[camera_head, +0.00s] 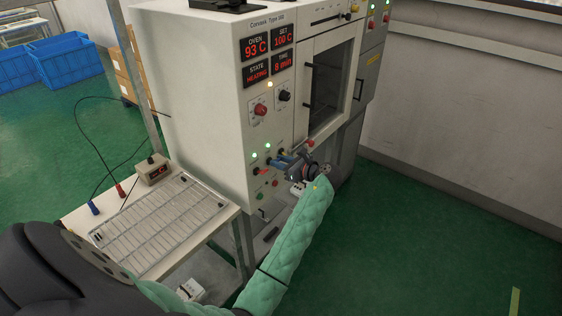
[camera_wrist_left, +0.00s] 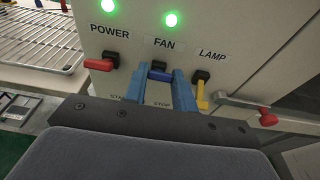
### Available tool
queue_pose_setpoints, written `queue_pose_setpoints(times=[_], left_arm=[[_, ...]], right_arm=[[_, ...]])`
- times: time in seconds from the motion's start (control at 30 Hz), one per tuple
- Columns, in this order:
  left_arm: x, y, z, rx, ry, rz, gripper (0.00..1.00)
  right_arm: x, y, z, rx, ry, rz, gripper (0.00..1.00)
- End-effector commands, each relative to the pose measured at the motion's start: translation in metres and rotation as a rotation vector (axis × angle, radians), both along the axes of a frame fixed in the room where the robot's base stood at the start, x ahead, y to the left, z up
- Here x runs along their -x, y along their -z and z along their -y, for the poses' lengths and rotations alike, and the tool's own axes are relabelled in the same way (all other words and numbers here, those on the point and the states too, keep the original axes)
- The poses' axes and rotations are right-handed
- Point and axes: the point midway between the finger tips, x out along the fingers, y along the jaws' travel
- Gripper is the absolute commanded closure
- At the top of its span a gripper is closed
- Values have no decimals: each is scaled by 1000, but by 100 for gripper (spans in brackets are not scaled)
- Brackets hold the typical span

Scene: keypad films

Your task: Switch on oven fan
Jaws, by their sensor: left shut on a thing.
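The oven (camera_head: 215,100) stands in the middle of the head view, with a row of levers low on its front. In the left wrist view the blue fan lever (camera_wrist_left: 160,73) is under the FAN label, between the two blue fingers of my left gripper (camera_wrist_left: 164,80), which is shut on it. The green light (camera_wrist_left: 171,20) above FAN is lit. In the head view my left gripper (camera_head: 279,163) is at the panel and hides most of the fan lever. My right gripper is not in view.
The red power lever (camera_wrist_left: 102,64) is left of the fingers, with a lit green light (camera_wrist_left: 109,6) above. The yellow lamp lever (camera_wrist_left: 202,90) is close on the right. A side table (camera_head: 85,217) holds a wire rack (camera_head: 160,222).

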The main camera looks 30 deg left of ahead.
Motion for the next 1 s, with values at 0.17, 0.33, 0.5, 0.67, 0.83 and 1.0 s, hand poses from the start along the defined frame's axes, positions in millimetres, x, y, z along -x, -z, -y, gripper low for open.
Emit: queue_pose_setpoints(times=[0.17,0.33,0.5,0.67,0.83,1.0], left_arm=[[-1,-3,-1,-3,0,3,71],[-1,-2,0,-2,1,2,51],[0,-1,0,-1,1,2,51],[0,0,6,0,1,2,51],[1,-2,25,0,2,1,51],[3,-8,50,0,2,2,51]], right_arm=[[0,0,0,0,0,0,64],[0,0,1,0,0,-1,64],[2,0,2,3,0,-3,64],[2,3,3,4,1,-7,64],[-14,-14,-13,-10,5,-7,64],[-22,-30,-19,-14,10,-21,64]])
